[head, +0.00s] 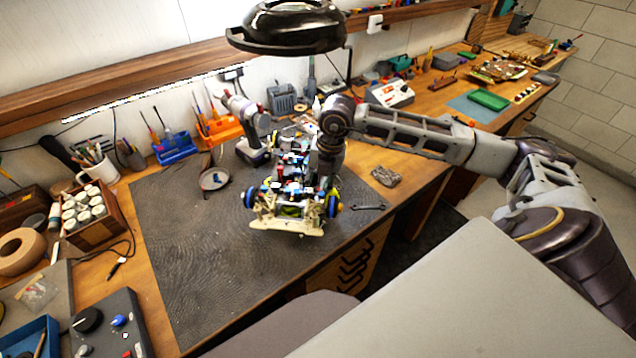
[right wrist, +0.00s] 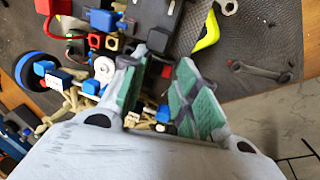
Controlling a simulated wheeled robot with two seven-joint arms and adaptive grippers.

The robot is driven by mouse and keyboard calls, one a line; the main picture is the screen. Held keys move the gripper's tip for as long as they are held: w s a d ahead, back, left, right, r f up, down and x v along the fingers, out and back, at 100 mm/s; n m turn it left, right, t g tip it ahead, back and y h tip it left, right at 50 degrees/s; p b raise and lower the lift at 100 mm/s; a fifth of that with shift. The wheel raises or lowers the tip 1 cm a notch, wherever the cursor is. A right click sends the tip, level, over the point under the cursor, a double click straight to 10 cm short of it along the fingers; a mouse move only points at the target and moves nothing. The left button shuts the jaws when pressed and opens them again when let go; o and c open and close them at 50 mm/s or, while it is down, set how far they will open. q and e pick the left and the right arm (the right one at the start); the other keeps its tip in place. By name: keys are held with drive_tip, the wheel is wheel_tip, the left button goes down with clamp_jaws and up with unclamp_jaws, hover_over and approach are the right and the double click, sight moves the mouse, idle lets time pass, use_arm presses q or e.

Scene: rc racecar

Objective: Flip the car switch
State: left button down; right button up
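The car's parts (right wrist: 103,68) lie under and left of the fingers there, with a blue wheel at the far left. I cannot single out the switch among the small parts. My left gripper is not in view.
A black lamp (head: 290,28) hangs above. The mat's (head: 190,255) front left is clear.

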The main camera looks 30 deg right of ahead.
clamp_jaws()
drive_tip(key=shift+w+a+g+h+p, duration=0.2)
drive_tip(key=shift+g+h+p, duration=0.15)
drive_tip(key=shift+g+h, duration=0.2)
drive_tip(key=shift+a+g+h, duration=0.1)
drive_tip(key=shift+g+h, duration=0.15)
drive_tip(key=shift+h, duration=0.1)
drive_tip(key=shift+w+a+g+h+p, duration=0.15)
drive_tip(key=shift+g+h+p, duration=0.2)
drive_tip(key=shift+g+h, duration=0.2)
drive_tip(key=shift+h, duration=0.25)
drive_tip(key=shift+o, duration=0.3)
unclamp_jaws()
